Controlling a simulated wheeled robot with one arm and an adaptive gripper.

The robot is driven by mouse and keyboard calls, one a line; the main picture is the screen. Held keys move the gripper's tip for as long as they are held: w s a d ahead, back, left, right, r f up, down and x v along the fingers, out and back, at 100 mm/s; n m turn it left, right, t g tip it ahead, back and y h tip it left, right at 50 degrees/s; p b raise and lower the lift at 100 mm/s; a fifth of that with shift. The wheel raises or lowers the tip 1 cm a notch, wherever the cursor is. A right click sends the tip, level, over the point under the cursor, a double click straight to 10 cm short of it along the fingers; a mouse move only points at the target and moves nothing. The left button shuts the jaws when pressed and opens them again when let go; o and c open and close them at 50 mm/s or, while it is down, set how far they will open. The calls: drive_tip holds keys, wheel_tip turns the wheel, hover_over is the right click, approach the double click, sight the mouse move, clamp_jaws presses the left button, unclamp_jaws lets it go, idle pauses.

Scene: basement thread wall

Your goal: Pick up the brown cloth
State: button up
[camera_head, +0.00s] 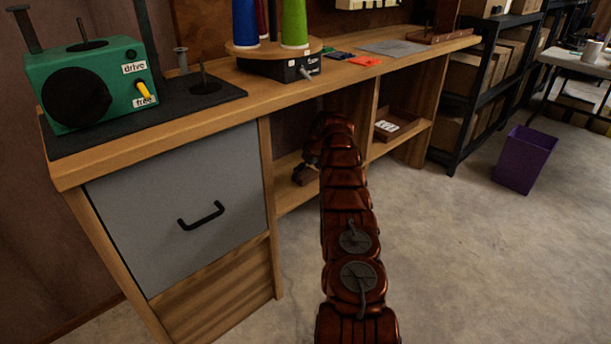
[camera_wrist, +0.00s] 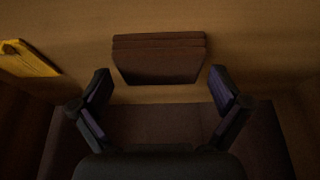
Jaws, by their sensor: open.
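The brown cloth (camera_wrist: 158,60) shows in the wrist view as a dark, folded, layered block on a wooden surface. It lies just ahead of my gripper (camera_wrist: 161,88), roughly centred between the fingertips. My gripper is open and empty, with one finger at each side and a gap between the fingertips and most of the cloth. In the head view my arm reaches into the open compartment under the workbench, and my gripper (camera_head: 304,172) shows only partly there. I cannot make out the cloth in the head view.
A yellow object (camera_wrist: 30,59) lies left of the cloth. The workbench top (camera_head: 290,98) is close above my arm, with a grey drawer (camera_head: 175,215) to the left. A brown tray (camera_head: 410,119) sits on the shelf to the right. A purple bin (camera_head: 524,160) stands on open floor.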

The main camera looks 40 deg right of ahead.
drive_tip(key=shift+w+f+p, duration=0.2)
drive_tip(key=shift+f+p, duration=0.2)
drive_tip(key=shift+f, duration=0.2)
drive_tip(key=c, duration=0.7)
